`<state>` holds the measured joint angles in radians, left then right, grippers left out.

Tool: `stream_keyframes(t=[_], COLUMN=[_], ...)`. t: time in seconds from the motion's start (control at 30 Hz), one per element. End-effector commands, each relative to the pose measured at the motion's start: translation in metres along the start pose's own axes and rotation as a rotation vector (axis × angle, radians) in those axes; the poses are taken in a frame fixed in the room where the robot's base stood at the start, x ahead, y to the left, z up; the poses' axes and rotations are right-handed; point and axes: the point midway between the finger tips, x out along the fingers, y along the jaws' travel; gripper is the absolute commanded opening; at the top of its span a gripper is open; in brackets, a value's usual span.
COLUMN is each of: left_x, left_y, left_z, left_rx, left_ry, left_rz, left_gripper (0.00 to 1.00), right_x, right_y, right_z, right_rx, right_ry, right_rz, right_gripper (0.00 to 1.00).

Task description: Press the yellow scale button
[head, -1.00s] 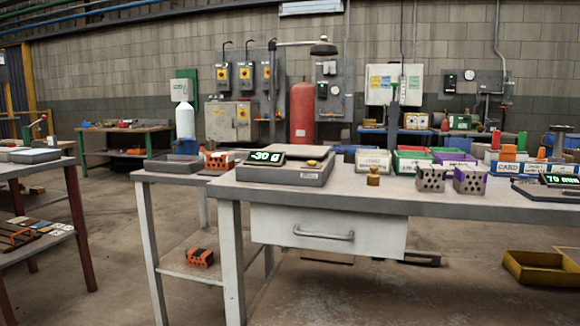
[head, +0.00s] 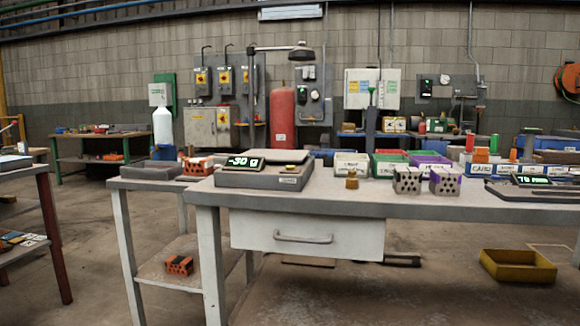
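The scale (head: 270,179) is a flat grey box on the left end of the workbench in the head view. Its tilted display (head: 244,162) shows green digits that read about -30 g. The yellow button (head: 290,168) is a small yellow spot on the right part of the scale's top. A small brass weight (head: 352,180) stands on the bench to the right of the scale, apart from it. Neither of my grippers is in the view.
A lower side table (head: 150,183) holds an orange brick (head: 198,166) and grey tray. A yellow bin (head: 517,266) lies on the floor at right.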

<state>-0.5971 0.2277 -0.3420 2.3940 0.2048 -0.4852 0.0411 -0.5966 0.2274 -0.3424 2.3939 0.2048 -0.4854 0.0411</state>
Motion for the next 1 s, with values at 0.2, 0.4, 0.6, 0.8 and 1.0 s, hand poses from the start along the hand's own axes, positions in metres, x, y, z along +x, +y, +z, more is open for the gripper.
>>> stream_keyframes(t=[0.2,0.4,0.6,0.8,1.0], left_x=[0.0000,-0.0001,-0.0001,-0.0001,-0.0001], left_y=[0.0001,0.0001,0.0002,0.0002,0.0002], left_z=[0.0001,0.0000,0.0000,-0.0001,-0.0002], left_rx=[0.000,0.000,0.000,0.000,0.000], left_ry=[0.000,0.000,0.000,0.000,0.000], left_rz=[0.000,0.000,0.000,0.000,0.000], left_gripper=[0.36,0.36,0.36,0.36,0.36], right_x=[0.0000,0.0000,-0.0001,-0.0001,-0.0001], right_y=[0.0000,0.0000,0.0000,-0.0001,-0.0001], right_z=[0.0000,-0.0001,-0.0002,-0.0002,-0.0003], right_rx=[0.000,0.000,0.000,0.000,0.000], right_ry=[0.000,0.000,0.000,0.000,0.001], right_rz=[0.000,0.000,0.000,0.000,0.000], right_gripper=[0.00,0.00,0.00,0.00,0.00])
